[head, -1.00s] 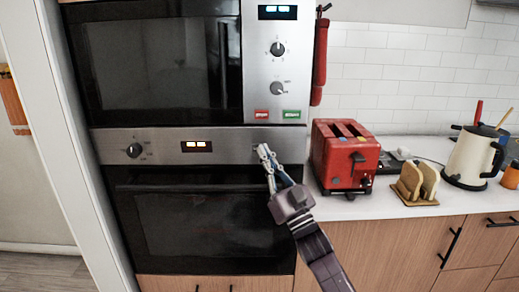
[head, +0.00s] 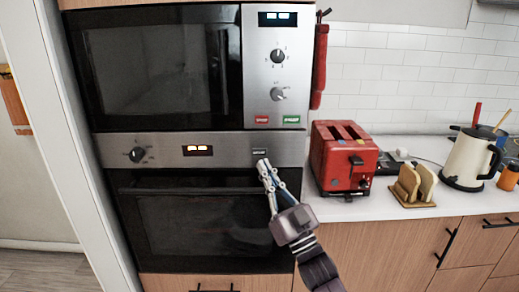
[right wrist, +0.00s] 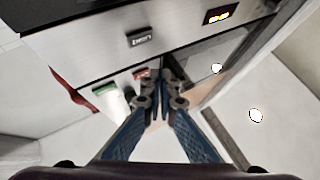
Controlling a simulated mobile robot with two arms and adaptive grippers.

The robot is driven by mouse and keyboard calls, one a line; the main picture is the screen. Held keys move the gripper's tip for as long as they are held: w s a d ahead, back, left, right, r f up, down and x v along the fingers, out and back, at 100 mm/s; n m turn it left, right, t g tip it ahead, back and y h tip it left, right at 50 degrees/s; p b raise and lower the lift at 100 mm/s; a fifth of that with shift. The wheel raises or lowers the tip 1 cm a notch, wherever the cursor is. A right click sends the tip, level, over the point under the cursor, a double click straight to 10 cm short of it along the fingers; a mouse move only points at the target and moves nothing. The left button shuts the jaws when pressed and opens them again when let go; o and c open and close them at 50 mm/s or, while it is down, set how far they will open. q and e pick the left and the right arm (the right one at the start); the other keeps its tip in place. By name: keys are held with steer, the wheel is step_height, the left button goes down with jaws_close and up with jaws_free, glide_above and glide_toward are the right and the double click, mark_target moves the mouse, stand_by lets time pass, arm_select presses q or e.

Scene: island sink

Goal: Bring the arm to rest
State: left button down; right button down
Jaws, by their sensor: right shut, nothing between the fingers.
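My right gripper (head: 264,163) is in front of the upper right of the oven (head: 205,225), just below the oven's control strip (head: 226,150). Its fingers are shut with nothing between them, pointing up. In the right wrist view the two fingertips (right wrist: 164,80) meet near the control panel, with empty space around them. My left gripper shows in neither view.
A microwave (head: 160,65) is built in above the oven. On the counter at right are a red toaster (head: 338,160), a rack with bread slices (head: 415,185) and a cream kettle (head: 470,160). A red mitt (head: 320,65) hangs beside the microwave.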

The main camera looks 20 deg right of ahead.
steer(key=shift+s+a, duration=0.1)
steer(key=shift+s, duration=0.3)
